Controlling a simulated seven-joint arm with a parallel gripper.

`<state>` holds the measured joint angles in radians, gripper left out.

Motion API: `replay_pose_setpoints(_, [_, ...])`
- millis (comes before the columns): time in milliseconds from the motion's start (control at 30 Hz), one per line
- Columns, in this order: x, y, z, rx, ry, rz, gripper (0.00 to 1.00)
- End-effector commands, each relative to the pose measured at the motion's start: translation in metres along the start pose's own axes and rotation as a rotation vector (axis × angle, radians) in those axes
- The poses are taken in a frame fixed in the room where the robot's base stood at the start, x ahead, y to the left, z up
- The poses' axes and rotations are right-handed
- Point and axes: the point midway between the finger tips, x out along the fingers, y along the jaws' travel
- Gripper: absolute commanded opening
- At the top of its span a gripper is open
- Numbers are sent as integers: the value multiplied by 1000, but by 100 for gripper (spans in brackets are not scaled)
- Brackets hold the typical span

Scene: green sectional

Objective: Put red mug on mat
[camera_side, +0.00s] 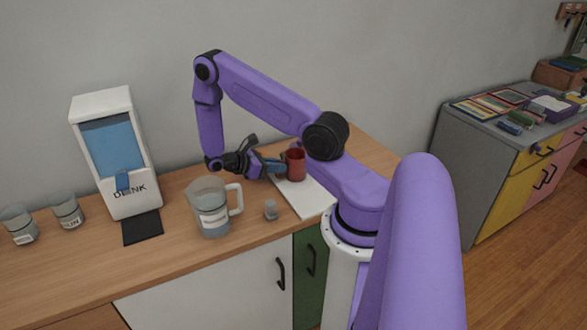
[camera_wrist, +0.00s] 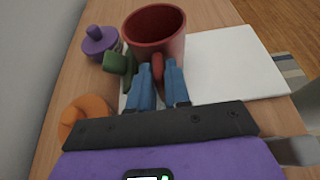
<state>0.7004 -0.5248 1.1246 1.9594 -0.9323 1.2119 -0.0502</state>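The red mug (camera_side: 295,164) is upright at the far part of a white board (camera_side: 307,202) on the wooden counter; whether its base touches the board is unclear. In the wrist view the red mug (camera_wrist: 172,48) is close ahead, its opening facing up and its handle towards me. My gripper (camera_side: 282,165) is at the mug's left side. In the wrist view my gripper's blue fingers (camera_wrist: 158,78) stand close on both sides of the handle and look shut on it. A black mat (camera_side: 142,228) lies in front of the drink dispenser and is empty.
A white dispenser (camera_side: 113,150) stands at the back left. Two cups (camera_side: 67,210) are far left. Purple (camera_wrist: 98,42), green (camera_wrist: 121,65) and orange (camera_wrist: 86,112) items sit near my fingers.

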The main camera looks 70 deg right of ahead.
Motion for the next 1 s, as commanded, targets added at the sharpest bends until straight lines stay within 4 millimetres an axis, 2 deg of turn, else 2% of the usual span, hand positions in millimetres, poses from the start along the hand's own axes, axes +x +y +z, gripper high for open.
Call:
replay_pose_setpoints(433, [-3, 0, 5, 1, -1, 0, 0])
replay_pose_setpoints(700, [-13, 0, 30, 3, 0, 1, 0])
replay_pose_setpoints(1000, [-31, -42, 76, 2, 1, 4, 0])
